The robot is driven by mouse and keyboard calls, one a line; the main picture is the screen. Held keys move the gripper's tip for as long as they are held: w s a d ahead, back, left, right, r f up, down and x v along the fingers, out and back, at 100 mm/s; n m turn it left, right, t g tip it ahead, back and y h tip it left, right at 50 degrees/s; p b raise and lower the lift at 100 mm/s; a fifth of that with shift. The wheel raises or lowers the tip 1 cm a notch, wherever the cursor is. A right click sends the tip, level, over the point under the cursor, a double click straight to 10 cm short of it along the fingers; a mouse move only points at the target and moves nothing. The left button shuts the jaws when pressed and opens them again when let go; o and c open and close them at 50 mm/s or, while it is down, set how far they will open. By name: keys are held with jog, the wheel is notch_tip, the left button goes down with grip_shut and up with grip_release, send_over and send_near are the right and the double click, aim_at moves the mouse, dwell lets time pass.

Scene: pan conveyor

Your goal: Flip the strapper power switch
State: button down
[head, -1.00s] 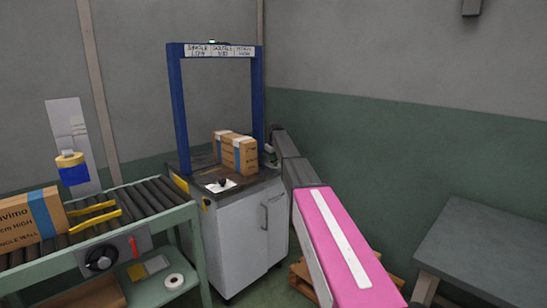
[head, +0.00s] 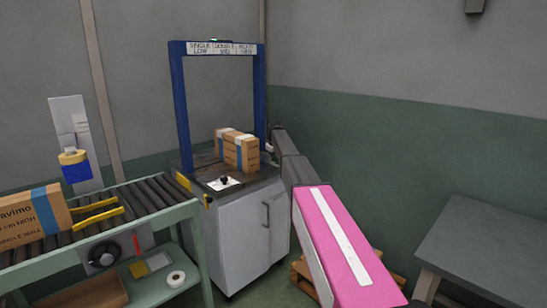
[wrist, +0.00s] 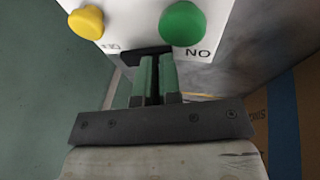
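The strapper has a blue arch (head: 180,100) over a dark top and a white cabinet (head: 243,235). In the wrist view, a white panel (wrist: 140,20) on it carries a yellow button (wrist: 86,22), a green button (wrist: 182,23) and lettering that appears upside down. A black part (wrist: 145,54), perhaps the switch, shows at the panel's lower edge, partly hidden by my fingertips. My gripper (wrist: 155,62) has its two green fingers almost together, with only a thin dark gap and nothing clearly held. Contact cannot be told. In the head view the gripper is hidden beyond the strapper's right side.
A strapped carton (head: 240,150) stands on the strapper top beside the right post. A roller conveyor (head: 150,200) with another carton (head: 30,217) is at left. A grey table (head: 490,235) stands at right, with a wooden pallet (head: 300,270) low behind my arm.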

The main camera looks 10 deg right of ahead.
jog(key=shift+w+d+f, duration=0.15)
jog(key=shift+w+d, duration=0.1)
jog(key=shift+d, duration=0.25)
jog(key=shift+r, duration=0.4)
jog(key=a+v, duration=0.2)
jog(key=v, duration=1.1)
jog(key=s+d+f+m+g, duration=0.2)
jog(key=s+f+m, duration=0.2)
jog(key=s+f, duration=2.15)
jog(key=s+f+m+g, duration=0.1)
jog(key=s+f, duration=0.4)
jog(key=s, duration=0.8)
jog(key=s+f+m+g, duration=0.1)
jog(key=s+f, duration=0.4)
jog(key=s, duration=0.8)
jog(key=shift+s+d+m, duration=0.15)
jog(key=shift+d+m, duration=0.1)
jog(key=shift+m, duration=0.65)
